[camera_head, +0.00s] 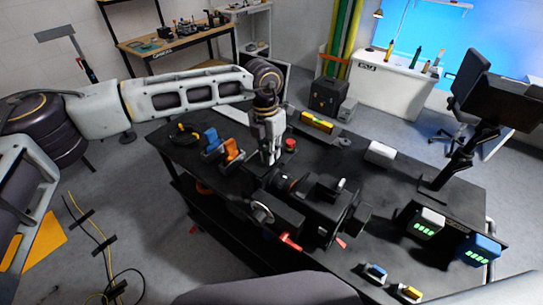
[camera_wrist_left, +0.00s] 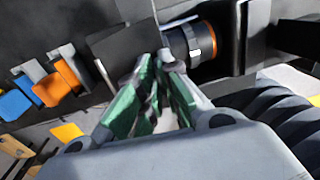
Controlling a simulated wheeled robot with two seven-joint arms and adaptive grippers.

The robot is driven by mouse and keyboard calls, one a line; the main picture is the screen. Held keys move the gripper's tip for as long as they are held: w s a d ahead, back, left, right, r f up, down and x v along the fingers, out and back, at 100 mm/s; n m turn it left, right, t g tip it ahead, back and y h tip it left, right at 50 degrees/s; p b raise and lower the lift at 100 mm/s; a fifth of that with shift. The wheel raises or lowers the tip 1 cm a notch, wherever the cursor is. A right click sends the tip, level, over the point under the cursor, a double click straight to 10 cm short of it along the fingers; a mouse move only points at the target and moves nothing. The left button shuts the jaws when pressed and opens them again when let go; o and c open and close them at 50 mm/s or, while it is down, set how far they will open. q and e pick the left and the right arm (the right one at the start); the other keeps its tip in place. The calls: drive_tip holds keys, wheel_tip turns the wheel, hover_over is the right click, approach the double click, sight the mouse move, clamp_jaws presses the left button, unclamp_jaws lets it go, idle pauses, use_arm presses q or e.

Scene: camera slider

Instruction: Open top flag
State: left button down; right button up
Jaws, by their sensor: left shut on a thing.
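The dark camera rig (camera_head: 312,208) stands on the black table. Its lens (camera_head: 285,183) has an orange ring and points left; the lens also shows in the left wrist view (camera_wrist_left: 190,43). A flat dark panel, seemingly the top flag (camera_wrist_left: 122,50), stands at the lens's front end. My left gripper (camera_head: 269,157) reaches down from above at the front of the lens. In the left wrist view its green-padded fingers (camera_wrist_left: 157,85) close at the panel's right edge, shut on it; the exact contact is partly hidden. My right gripper does not show.
Blue and orange clamp-like items (camera_head: 222,148) stand left of the gripper. A red button (camera_head: 291,145) and a yellow level (camera_head: 316,122) lie behind. A monitor (camera_head: 497,92) on a stand and battery chargers (camera_head: 428,222) are at the right.

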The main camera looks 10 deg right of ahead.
use_arm(q)
drive_tip(key=shift+w+a+r+g+h+b, duration=0.45)
drive_tip(key=shift+w+r+g+h+b, duration=0.05)
drive_tip(key=shift+g+h+b, duration=0.4)
drive_tip(key=shift+w+a+r+g+h+b, duration=0.3)
drive_tip(key=shift+w+a+r+g+h, duration=0.1)
drive_tip(key=shift+g+h, duration=0.2)
drive_tip(key=shift+w+a+r+g+h+b, duration=0.3)
drive_tip(key=shift+r+g+h, duration=0.1)
drive_tip(key=shift+g+h, duration=0.2)
drive_tip(key=c, duration=1.6)
unclamp_jaws()
drive_tip(key=shift+r, duration=0.1)
drive_tip(key=v, duration=1.1)
drive_tip(key=shift+w+a+r, duration=0.2)
drive_tip(key=shift+r, duration=0.1)
